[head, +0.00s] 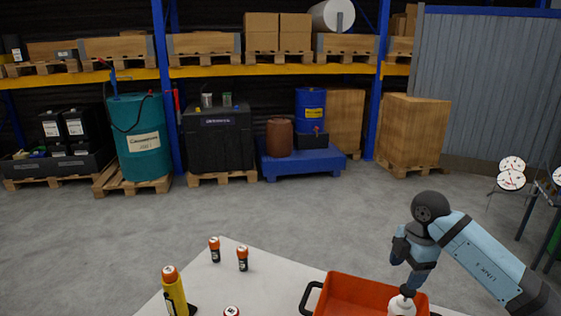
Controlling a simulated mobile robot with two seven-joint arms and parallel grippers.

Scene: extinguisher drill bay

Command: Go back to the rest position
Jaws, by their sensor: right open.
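My right gripper (411,280) comes in from the right and points down over the right part of the red tray (345,288). It is open. A white bottle with a black top (402,305) stands just below it, at the tray's front right; the frame edge cuts it off. I cannot tell whether the fingers touch its top. My left gripper is out of view.
On the pale table (270,275) stand a yellow cylinder with an orange cap (174,292), two small orange-capped cylinders (214,250) (242,259) and another capped top (231,311). Gauges (511,172) stand at right. Open floor lies before the pallet racks (270,70).

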